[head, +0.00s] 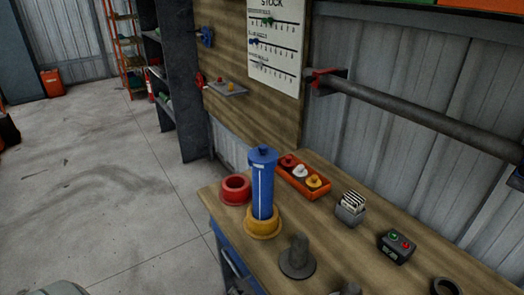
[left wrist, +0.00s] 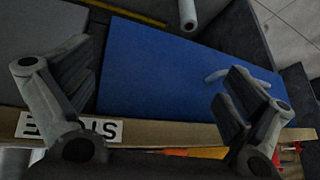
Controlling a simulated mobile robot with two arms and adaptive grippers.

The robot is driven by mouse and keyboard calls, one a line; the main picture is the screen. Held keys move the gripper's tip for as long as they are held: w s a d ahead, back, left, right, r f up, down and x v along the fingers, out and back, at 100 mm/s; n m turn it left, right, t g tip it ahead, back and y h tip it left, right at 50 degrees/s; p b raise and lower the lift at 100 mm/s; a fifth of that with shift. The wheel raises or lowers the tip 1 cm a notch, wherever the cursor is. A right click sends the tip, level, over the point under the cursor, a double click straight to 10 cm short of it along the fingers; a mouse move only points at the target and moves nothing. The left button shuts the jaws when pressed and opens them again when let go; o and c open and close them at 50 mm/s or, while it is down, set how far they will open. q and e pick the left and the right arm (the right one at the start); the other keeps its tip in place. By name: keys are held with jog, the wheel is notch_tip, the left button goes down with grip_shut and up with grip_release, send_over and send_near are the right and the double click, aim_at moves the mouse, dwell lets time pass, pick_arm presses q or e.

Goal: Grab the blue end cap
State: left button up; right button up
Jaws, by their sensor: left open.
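A blue upright cylinder (head: 262,192) stands on the workbench in the head view, with its foot in a yellow ring (head: 263,224). A blue knobbed piece (head: 263,154) sits on its top and looks like the blue end cap; I cannot tell whether it is a separate part. An orange tray (head: 317,195) behind it holds a red, a white and a yellow knobbed cap. My left gripper (left wrist: 155,88) shows only in the left wrist view, open, with nothing seen between its fingers. The blue end cap is not recognisable in that view. My right gripper is not seen.
A red ring (head: 236,189) lies left of the cylinder, and a grey peg (head: 297,259) stands in front. A card holder (head: 350,208) and button box (head: 397,246) sit to the right. A blue panel (left wrist: 180,75) fills much of the wrist view. Open floor (head: 95,180) lies left.

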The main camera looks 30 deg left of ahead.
pick_arm(q)
notch_tip(320, 180, up, 11)
jog(key=d+t, duration=0.1)
jog(key=d, duration=0.1)
jog(key=t+h+p, duration=0.1)
jog(key=t+h, duration=0.2)
jog(key=t, duration=0.3)
send_near(262, 146)
jog(key=p+x, duration=0.4)
jog(key=p, duration=0.1)
jog(key=shift+w+d+f, duration=0.1)
jog(key=shift+w+d, duration=0.05)
jog(key=shift+w+d+f, duration=0.15)
jog(key=shift+w+f, duration=0.2)
jog(key=shift+w+d+p, duration=0.1)
jog(key=shift+w+p, duration=0.5)
jog(key=shift+p, duration=0.45)
jog(key=p+x, duration=0.1)
jog(key=x, duration=0.2)
jog(key=shift+p, duration=0.35)
jog(key=shift+w+f, duration=0.4)
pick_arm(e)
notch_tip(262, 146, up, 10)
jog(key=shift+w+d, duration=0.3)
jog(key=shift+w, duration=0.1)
